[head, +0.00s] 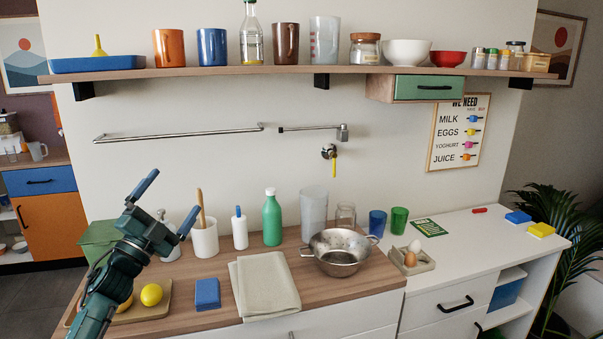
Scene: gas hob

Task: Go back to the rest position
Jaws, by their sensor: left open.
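My left gripper (166,203) comes in from the lower left and hangs in the air over the left end of the wooden counter. Its two blue fingertips are spread wide apart, and nothing is between them. The left arm partly covers the chopping board and a green box behind it. My right gripper does not show in the head view.
On the wooden counter (215,267) stand a lemon (151,294), blue sponge (207,294), folded cloth (265,285), metal colander (340,263) and green bottle (272,220). Eggs (410,258) sit in a holder on the white counter (470,240). A laden shelf (230,71) runs above.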

